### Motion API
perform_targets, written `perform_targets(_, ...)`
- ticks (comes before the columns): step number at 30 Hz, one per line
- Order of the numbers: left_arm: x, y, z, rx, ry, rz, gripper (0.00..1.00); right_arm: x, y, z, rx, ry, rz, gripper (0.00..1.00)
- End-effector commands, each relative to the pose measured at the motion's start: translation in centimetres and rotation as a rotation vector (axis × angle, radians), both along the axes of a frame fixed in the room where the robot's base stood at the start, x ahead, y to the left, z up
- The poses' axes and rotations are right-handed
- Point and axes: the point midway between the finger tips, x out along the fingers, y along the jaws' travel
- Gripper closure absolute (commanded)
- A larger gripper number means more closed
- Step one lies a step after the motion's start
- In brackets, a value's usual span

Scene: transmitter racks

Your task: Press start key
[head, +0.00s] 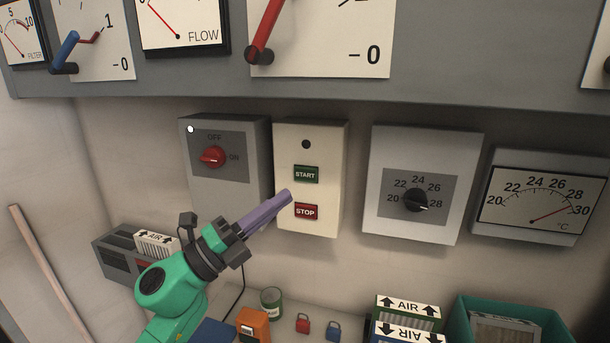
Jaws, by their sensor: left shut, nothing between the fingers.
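The green START key (306,174) is on a cream control box (325,150) on the wall, in the middle of the head view. A red STOP key (306,212) is below it, and a dark round lamp (306,144) is above it. My left gripper (287,196) is shut and empty, its purple fingers pointing up and right. My right gripper is not in view.
A grey box with a red OFF/ON knob (213,157) is to the left. A dial box (415,200) and a temperature meter (540,198) are to the right. Below are a green can (271,302), small padlocks (303,323), AIR boxes (408,307) and a teal crate (461,318).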

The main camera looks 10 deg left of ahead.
Motion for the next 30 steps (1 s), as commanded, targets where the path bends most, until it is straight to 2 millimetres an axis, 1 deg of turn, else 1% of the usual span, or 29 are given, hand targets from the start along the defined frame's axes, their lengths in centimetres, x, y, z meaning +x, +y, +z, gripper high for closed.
perform_targets(11,5.3,-0.3,0.2,-0.003,-0.001,0.001,1.0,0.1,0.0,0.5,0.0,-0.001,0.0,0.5)
perform_targets(16,7.4,-0.5,0.0,-0.002,-0.002,0.0,1.0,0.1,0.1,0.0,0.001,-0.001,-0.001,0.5)
perform_targets(21,8.2,-0.6,0.0,-0.001,0.001,0.0,1.0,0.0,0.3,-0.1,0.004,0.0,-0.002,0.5)
perform_targets(30,8.3,-0.6,0.0,-0.001,0.001,0.0,1.0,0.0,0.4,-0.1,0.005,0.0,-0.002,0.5)
